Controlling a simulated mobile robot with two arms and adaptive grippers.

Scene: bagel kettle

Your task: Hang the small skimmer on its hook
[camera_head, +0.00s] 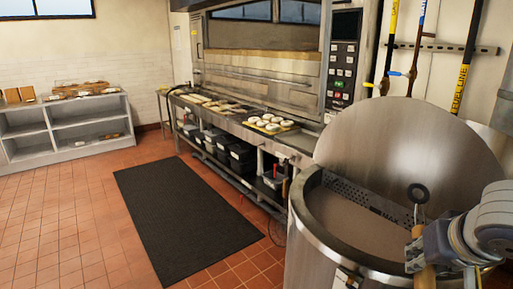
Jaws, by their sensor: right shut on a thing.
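My right gripper (418,250) is in the lower right, at the near right rim of the steel kettle (300,215). It is shut on the tan, wood-coloured handle of what looks like the small skimmer (425,277). A thin stem and a dark ring (418,193) rise above the handle, in front of the kettle's raised lid. The lower part of the skimmer runs out of the picture. A metal rail (440,47) is on the wall at the upper right; I cannot tell which hook is the skimmer's. My left gripper is not in view.
The round lid (405,140) stands raised behind the kettle opening. An oven (265,70) and a bench (235,125) with bagels are left of it. A dark mat (185,215) lies on open tiled floor.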

